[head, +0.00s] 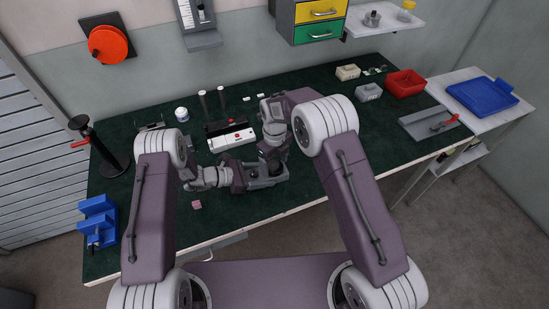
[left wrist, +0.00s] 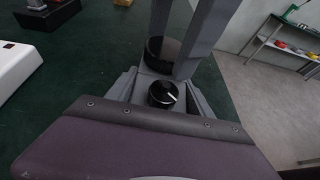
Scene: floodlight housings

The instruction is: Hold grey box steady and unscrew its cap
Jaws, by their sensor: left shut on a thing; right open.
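The grey box (head: 268,182) sits near the front edge of the green bench top, partly hidden by my arms. In the left wrist view, the grey box (left wrist: 150,75) shows a black knob with a white mark (left wrist: 163,94) and a wide black cap (left wrist: 162,53) behind it. My left gripper (head: 246,179) is shut on the box from the left; its fingers flank the box in the wrist view. My right gripper (head: 267,161) points down over the box, open. Its two grey fingers (left wrist: 180,62) stand beside the cap; contact is unclear.
A blue stand (head: 97,222) and a black post (head: 108,150) are at the left; a red bin (head: 405,83) is at the right back.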

